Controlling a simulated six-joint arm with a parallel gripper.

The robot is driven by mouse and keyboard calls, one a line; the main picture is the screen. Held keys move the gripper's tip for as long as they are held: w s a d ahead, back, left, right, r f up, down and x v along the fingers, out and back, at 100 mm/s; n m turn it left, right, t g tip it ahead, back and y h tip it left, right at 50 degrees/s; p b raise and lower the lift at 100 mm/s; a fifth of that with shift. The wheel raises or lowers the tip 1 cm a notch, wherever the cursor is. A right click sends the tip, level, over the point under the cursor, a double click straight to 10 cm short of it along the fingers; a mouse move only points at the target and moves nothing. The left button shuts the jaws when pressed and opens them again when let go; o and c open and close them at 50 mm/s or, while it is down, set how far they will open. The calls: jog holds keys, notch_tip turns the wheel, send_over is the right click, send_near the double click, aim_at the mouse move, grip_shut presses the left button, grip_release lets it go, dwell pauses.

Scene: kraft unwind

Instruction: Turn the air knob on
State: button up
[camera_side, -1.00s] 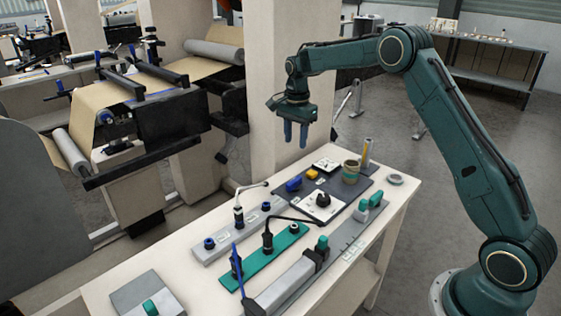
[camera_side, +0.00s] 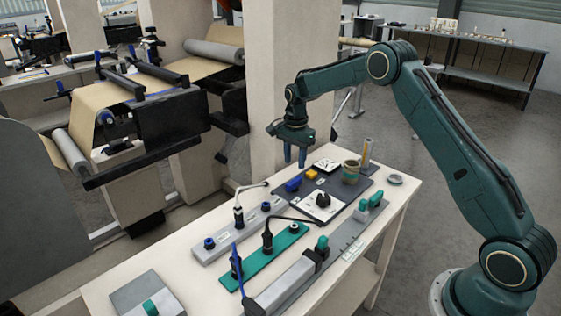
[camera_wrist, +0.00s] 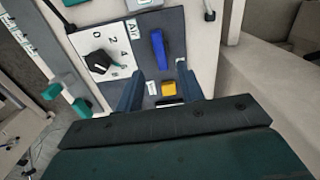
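The air knob is a blue, elongated handle (camera_side: 293,184) on the dark grey panel. In the wrist view the blue handle (camera_wrist: 158,48) lies beside a label reading "Air". My gripper (camera_side: 295,161) points down above the panel, near the blue knob and apart from it. In the wrist view its two blue fingers (camera_wrist: 160,72) are spread with nothing between their tips, and the knob shows just beyond them. The side view does not clearly show the knob's on and off marks.
A black dial knob (camera_wrist: 98,63) on a white numbered plate is beside the air knob. A yellow button (camera_side: 312,174) is close by. A cup (camera_side: 351,172) and a yellow-grey cylinder (camera_side: 366,151) stand at the panel's back. Teal and grey strips with plugs (camera_side: 265,255) fill the front.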

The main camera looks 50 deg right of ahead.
aim_at(294, 180)
jog(key=shift+f, duration=3.5)
grip_shut()
